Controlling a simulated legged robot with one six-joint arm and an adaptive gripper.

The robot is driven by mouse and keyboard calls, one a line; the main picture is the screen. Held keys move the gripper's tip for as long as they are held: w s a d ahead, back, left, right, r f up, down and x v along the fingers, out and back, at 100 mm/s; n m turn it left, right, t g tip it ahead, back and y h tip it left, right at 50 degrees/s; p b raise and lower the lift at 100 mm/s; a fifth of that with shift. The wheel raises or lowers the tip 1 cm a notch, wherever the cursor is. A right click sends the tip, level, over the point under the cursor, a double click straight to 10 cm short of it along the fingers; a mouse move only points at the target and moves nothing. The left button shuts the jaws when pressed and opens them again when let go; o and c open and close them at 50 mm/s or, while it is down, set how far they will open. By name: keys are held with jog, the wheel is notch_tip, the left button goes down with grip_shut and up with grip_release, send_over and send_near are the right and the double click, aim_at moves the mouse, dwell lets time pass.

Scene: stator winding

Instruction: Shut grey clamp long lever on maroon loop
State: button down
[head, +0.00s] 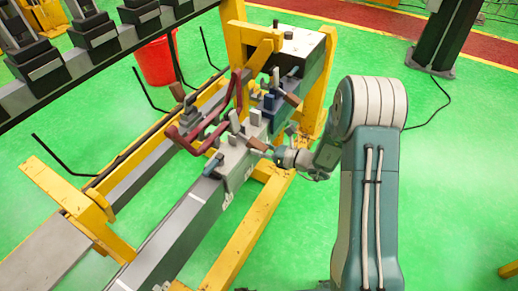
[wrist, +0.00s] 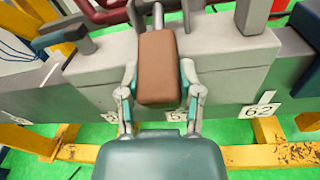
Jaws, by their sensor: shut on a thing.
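The maroon loop (head: 190,140) lies bent across the grey bench, with one end rising up; a part of it shows at the top left of the wrist view (wrist: 105,12). The grey clamp (head: 236,150) sits on the bench near the loop's lower end. Its long lever ends in a brown grip (wrist: 158,65), which points toward me. My gripper (wrist: 160,82) has one finger on each side of this brown grip and is shut on it. In the head view my gripper (head: 276,154) is at the bench's right side. Where the clamp meets the loop is unclear.
Other clamps with blue parts and brown grips (head: 291,98) stand close by, farther along the bench. Yellow frame beams (head: 240,235) run below. A red bucket (head: 157,62) stands behind. A number plate (wrist: 266,131) is on the bench side.

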aim_at(254, 141)
jog(key=r+g+h, duration=0.2)
jog(key=r+h, duration=0.1)
jog(key=shift+d+r, duration=0.2)
jog(key=r+h, duration=0.1)
jog(key=r+g+h, duration=0.2)
jog(key=h, duration=0.1)
jog(key=shift+w+a+r, duration=0.15)
jog(key=shift+w+a, duration=0.05)
jog(key=shift+a, duration=0.05)
jog(key=shift+w+a+r+m+g+h, duration=0.15)
jog(key=shift+a+r+g+h, duration=0.1)
jog(key=shift+r+g+h, duration=0.3)
jog(key=shift+w+a+r+m+g+h, duration=0.1)
jog(key=shift+a+r+m+g+h, duration=0.2)
jog(key=shift+h, duration=0.35)
jog(key=shift+w+a+r+g+h, duration=0.35)
jog(key=shift+a+r+g+h, duration=0.25)
jog(key=shift+h, duration=0.5)
jog(key=shift+w+a+r+g, duration=0.25)
jog(key=shift+w+a+r, duration=0.2)
jog(key=shift+a+r, duration=0.15)
jog(key=shift+w+r, duration=0.15)
jog(key=shift+r, duration=0.05)
jog(key=shift+c, duration=1.3)
grip_release()
jog(key=shift+a, duration=0.1)
jog(key=shift+a+f, duration=0.1)
